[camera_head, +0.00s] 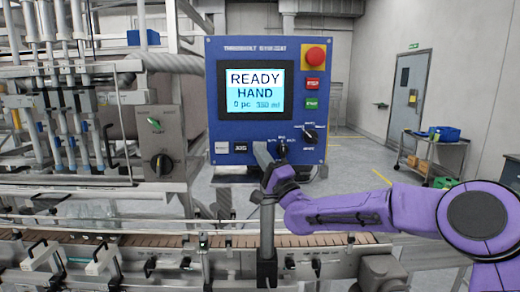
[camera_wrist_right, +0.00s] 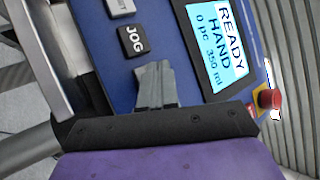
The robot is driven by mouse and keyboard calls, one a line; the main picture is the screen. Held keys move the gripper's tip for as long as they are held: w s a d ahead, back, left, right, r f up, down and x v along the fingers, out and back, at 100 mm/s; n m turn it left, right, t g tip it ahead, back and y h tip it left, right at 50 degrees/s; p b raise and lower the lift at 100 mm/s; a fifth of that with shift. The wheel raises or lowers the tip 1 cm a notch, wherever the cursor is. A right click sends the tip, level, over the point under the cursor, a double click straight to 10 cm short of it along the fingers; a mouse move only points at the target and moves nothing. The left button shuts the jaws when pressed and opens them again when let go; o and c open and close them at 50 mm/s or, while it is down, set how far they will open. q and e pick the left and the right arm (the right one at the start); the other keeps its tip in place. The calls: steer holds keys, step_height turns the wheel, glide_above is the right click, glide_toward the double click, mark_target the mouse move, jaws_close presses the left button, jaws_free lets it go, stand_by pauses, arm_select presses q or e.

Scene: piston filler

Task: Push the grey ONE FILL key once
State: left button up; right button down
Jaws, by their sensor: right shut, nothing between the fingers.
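The grey key (camera_head: 222,147) is at the lower left of the blue control panel (camera_head: 214,100); its lettering is too small to read. It also shows at the top edge of the right wrist view (camera_wrist_right: 120,6), partly cut off. The black JOG key (camera_head: 240,147) sits just right of it and shows clearly in the wrist view (camera_wrist_right: 133,40). My right gripper (camera_head: 262,150) is shut and empty. Its fingertips (camera_wrist_right: 153,70) are in front of the panel, right of the JOG key in the head view; whether they touch it I cannot tell. My left gripper is out of view.
The screen (camera_head: 255,90) reads READY, HAND, 0 pc, 350 ml. A red mushroom button (camera_head: 315,54), a red key (camera_head: 312,84), a green key (camera_head: 311,103) and a black knob (camera_head: 309,133) line the panel's right side. A conveyor (camera_head: 150,241) runs below.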

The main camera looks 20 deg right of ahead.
steer(key=shift+w, duration=0.15)
stand_by(0.7)
steer(key=shift+w+d, duration=0.1)
steer(key=shift+w, duration=0.2)
